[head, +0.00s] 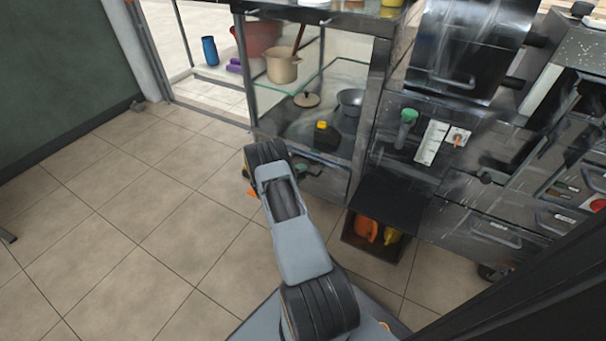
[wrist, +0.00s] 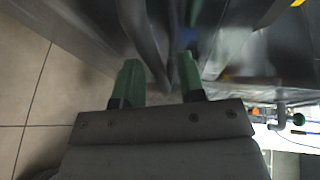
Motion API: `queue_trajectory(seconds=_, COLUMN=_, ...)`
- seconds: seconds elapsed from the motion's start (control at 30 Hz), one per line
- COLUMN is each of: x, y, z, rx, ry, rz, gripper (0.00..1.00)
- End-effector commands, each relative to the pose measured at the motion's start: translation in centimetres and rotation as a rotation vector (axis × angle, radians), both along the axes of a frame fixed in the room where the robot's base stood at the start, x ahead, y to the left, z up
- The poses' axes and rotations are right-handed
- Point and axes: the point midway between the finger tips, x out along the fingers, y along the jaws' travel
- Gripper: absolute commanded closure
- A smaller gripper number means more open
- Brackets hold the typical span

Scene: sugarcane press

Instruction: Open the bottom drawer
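A dark panel (head: 335,188), which looks like the drawer front, sits low under the glass display cabinet in the head view. My gripper (head: 304,172) is beside it, mostly hidden behind my own arm. In the wrist view my gripper (wrist: 160,82) has two green fingers standing apart. A dark curved bar (wrist: 148,45), which looks like a handle, runs in the space between and beyond the fingertips. I cannot tell whether the fingers touch it. The drawer looks closed, though the arm hides part of its front.
The glass cabinet (head: 345,75) holds pots, a bowl and a black bottle with a yellow cap (head: 324,136). A dark bin (head: 372,262) with orange and yellow things stands right of the arm, beside the metal press (head: 425,185). Tiled floor (head: 140,215) on the left is clear.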

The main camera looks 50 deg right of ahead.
Motion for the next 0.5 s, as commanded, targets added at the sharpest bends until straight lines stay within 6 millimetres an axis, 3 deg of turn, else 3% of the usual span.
queue_trajectory(seconds=0.43, x=-0.16, y=-0.83, z=-0.15, rx=0.001, ry=0.0, rz=0.0, gripper=0.63)
queue_trajectory(seconds=0.5, x=-0.16, y=-0.83, z=-0.15, rx=0.001, ry=0.0, rz=0.0, gripper=0.68)
